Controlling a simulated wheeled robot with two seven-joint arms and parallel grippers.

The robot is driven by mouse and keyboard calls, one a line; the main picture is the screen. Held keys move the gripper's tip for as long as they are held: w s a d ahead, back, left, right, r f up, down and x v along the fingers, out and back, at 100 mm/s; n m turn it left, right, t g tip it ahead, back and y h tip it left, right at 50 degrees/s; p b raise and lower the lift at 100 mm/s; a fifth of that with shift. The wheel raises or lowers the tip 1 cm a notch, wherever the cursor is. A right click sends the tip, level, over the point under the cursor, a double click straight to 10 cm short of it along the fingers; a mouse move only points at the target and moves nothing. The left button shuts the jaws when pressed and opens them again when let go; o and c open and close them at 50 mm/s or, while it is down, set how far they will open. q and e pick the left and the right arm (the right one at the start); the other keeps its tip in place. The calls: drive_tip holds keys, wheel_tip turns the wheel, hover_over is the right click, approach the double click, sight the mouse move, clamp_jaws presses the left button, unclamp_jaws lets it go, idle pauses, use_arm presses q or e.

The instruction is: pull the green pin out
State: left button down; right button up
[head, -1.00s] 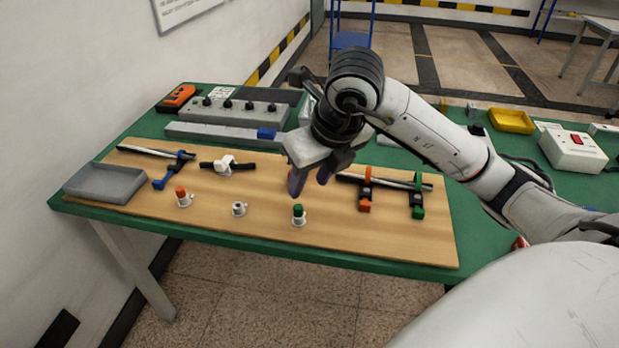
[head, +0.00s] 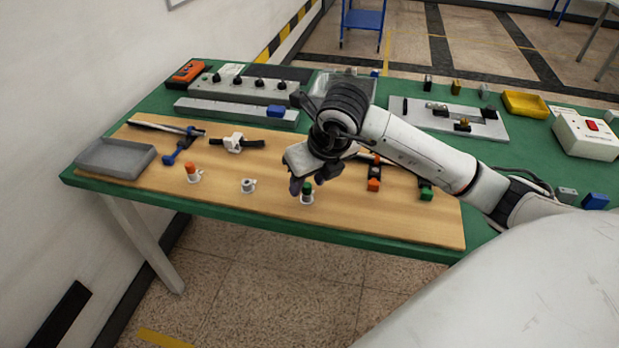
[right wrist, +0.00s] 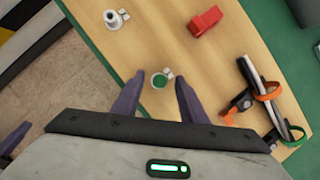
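The green pin (head: 307,188) stands upright in a small white holder near the front edge of the wooden board (head: 240,200). In the right wrist view the green pin (right wrist: 160,80) shows as a round green top just beyond and between the fingertips. My right gripper (right wrist: 157,92) is open and empty. In the head view my right gripper (head: 300,186) is close beside the pin, partly covering the area behind it. My left gripper is not in the head view. A purple finger-like piece (right wrist: 12,138) at the left edge of the wrist view may be its finger.
A red block (right wrist: 207,19) lies on the board near the green pin. Orange (head: 374,178) and green (head: 426,190) clamps lie to the right. A grey tray (head: 115,158) sits far left.

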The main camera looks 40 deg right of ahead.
sight(309, 187)
clamp_jaws()
drive_tip(key=c, duration=0.8)
unclamp_jaws()
clamp_jaws()
drive_tip(key=shift+r+p, duration=1.05)
drive_tip(key=shift+r, duration=0.7)
drive_tip(key=shift+r+p, duration=1)
drive_tip(key=shift+r, duration=0.75)
